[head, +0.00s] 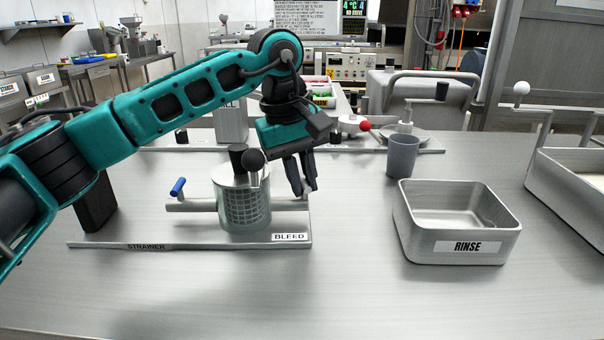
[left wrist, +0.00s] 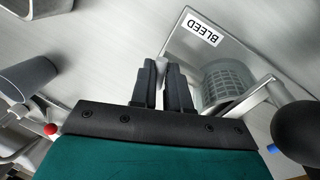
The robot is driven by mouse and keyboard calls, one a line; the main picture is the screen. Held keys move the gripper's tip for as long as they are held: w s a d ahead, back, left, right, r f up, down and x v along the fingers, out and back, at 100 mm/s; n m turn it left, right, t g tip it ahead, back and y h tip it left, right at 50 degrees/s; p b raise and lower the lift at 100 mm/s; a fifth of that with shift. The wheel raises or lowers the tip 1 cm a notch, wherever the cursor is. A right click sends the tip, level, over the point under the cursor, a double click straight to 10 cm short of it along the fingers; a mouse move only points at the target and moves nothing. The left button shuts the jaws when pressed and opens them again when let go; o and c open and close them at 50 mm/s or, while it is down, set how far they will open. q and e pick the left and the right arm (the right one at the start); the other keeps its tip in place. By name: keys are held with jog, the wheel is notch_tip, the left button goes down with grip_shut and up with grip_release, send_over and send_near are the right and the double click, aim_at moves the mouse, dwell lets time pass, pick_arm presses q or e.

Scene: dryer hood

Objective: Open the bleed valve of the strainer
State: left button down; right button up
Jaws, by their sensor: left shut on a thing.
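The strainer (head: 244,206) is a metal cylinder with a mesh window on a flat plate marked STRAINER. A black knob (head: 237,158) and a dark ball (head: 255,160) show at its top. A BLEED label (head: 290,237) lies at the plate's front right corner; it also shows in the left wrist view (left wrist: 202,30). My left gripper (head: 304,189) points down just right of the strainer, above the label. In the left wrist view its fingers (left wrist: 162,80) are shut on a small pale grey piece (left wrist: 161,66), apparently the bleed valve, mostly hidden by them. My right gripper is out of view.
A blue-handled lever (head: 178,187) stands at the strainer's left pipe. A grey cup (head: 402,155) and a RINSE tray (head: 465,247) stand to the right. Behind is a plate with a red-knobbed part (head: 365,126). The table front is clear.

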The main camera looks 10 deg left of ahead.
pick_arm(q)
jog(key=n, duration=0.3)
jog(key=shift+n+y, duration=0.3)
jog(key=shift+n, duration=0.1)
jog(key=n, duration=0.3)
jog(key=shift+d+n+t+y+p, duration=0.1)
jog(key=shift+n+t+y+p, duration=0.2)
jog(key=shift+t, duration=0.1)
jog(key=n, duration=0.4)
jog(key=shift+y, duration=0.4)
jog(key=shift+s+d+n+y, duration=0.1)
jog(key=shift+n+y, duration=0.2)
jog(key=shift+n, duration=1.4)
jog(key=c, duration=1.1)
grip_release()
